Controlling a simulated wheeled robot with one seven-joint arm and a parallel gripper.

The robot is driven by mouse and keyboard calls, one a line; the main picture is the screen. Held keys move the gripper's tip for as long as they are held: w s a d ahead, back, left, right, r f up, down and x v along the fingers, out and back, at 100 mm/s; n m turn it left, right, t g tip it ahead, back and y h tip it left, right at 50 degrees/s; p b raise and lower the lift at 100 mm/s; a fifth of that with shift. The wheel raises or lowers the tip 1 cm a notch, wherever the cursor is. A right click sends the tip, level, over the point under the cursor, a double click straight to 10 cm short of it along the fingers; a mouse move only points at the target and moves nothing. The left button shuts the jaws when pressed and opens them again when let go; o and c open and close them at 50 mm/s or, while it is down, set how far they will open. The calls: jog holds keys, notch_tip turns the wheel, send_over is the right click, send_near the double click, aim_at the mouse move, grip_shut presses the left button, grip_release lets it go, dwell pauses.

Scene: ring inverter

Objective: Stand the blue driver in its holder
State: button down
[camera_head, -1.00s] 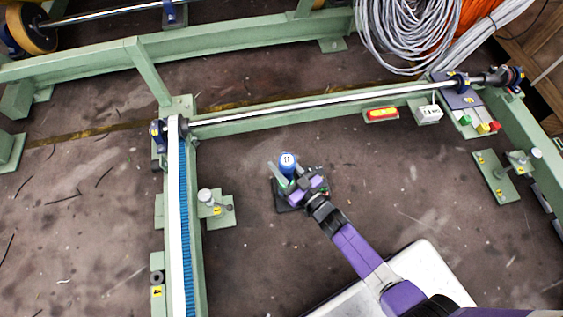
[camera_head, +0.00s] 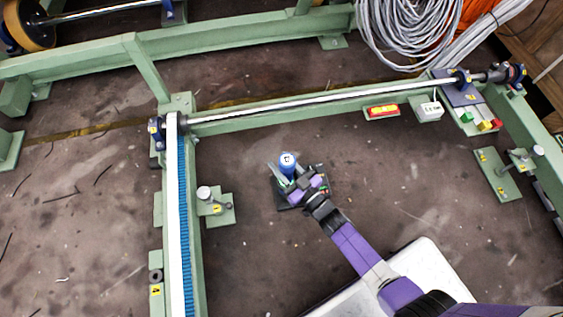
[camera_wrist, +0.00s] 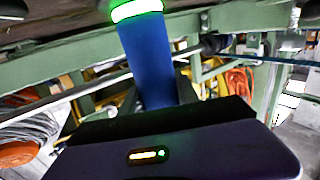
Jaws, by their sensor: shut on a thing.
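The blue driver (camera_head: 288,168) stands roughly upright at the end of my arm, its pale top cap facing the head camera. My gripper (camera_head: 284,174) is shut on it. In the wrist view the driver (camera_wrist: 152,62) is a blue cylinder with a glowing green ring near the picture's top edge; its other end is hidden behind my gripper's dark body.
A green frame with a blue toothed belt (camera_head: 184,220) runs down the left. A post on a green plate (camera_head: 222,212) stands left of my gripper. The floor around the base is mostly clear.

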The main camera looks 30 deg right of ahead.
aim_at(291, 174)
jog(key=shift+r, duration=0.1)
jog(key=c, duration=0.8)
grip_release()
jog(key=shift+c, duration=0.2)
jog(key=shift+f, duration=0.2)
jog(key=shift+s+d+r+p, duration=0.15)
jog(key=shift+s+p, duration=0.25)
jog(key=shift+s, duration=0.95)
jog(key=shift+s+d+p, duration=0.3)
jog(key=shift+s+p, duration=0.15)
jog(key=shift+s, duration=0.85)
jog(key=shift+s+d+r+p, duration=0.15)
jog(key=shift+s+p, duration=0.25)
jog(key=shift+s, duration=0.95)
jog(key=s+r+g+h, duration=0.2)
jog(key=s+r, duration=1.7)
jog(key=s+r+m+p, duration=0.1)
jog(key=r+p, duration=1.8)
jog(key=r, duration=0.6)
jog(key=s+r+p, duration=0.2)
jog(key=r+p, duration=1.8)
jog(key=r, duration=0.5)
jog(key=shift+s+a+r+m+g+h, duration=0.2)
jog(key=shift+s+a+m+g+h, duration=0.1)
jog(key=shift+a+m+h, duration=0.1)
